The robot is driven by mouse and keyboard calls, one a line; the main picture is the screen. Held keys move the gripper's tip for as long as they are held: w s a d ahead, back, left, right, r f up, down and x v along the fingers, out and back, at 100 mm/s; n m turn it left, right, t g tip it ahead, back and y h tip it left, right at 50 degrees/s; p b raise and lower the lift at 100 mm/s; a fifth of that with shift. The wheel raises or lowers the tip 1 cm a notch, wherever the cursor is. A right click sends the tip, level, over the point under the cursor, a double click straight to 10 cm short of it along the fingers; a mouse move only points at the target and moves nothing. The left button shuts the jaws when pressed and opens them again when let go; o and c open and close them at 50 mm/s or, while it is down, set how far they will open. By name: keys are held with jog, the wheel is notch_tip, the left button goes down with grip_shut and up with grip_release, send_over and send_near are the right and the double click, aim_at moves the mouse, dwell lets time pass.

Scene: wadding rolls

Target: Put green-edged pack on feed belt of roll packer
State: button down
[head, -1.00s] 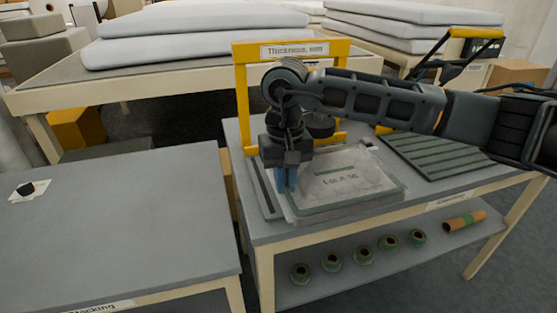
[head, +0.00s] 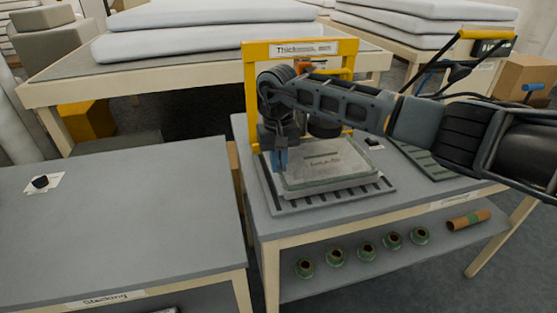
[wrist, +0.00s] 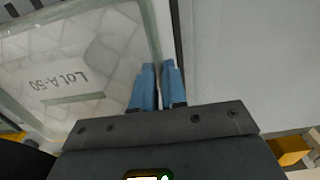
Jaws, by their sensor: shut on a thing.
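The green-edged pack (head: 330,165) is a flat, clear, quilted pack with a "Lot A-50" label. It sits over a grey slotted plate (head: 300,203) under the yellow thickness gate and seems slightly raised off it. My gripper (head: 279,160) is shut on the pack's left edge in the head view. In the wrist view my blue fingers (wrist: 158,88) close at the edge of the pack (wrist: 75,60). A dark green ribbed bed (head: 424,157) lies to the right on the same table, partly hidden by my arm; I cannot tell for sure that it is the feed belt.
The yellow gate (head: 249,95) stands around the back of the plate. A lower shelf holds several green rings (head: 335,257) and a brown tube (head: 468,220). A mostly bare grey stacking table (head: 120,220) stands left, with a small black object (head: 40,182).

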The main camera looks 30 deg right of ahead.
jog(key=shift+f, duration=0.1)
jog(key=shift+f, duration=0.15)
jog(key=c, duration=1.2)
grip_release()
jog(key=shift+o, duration=0.2)
notch_tip(320, 180, up, 12)
jog(key=b, duration=0.2)
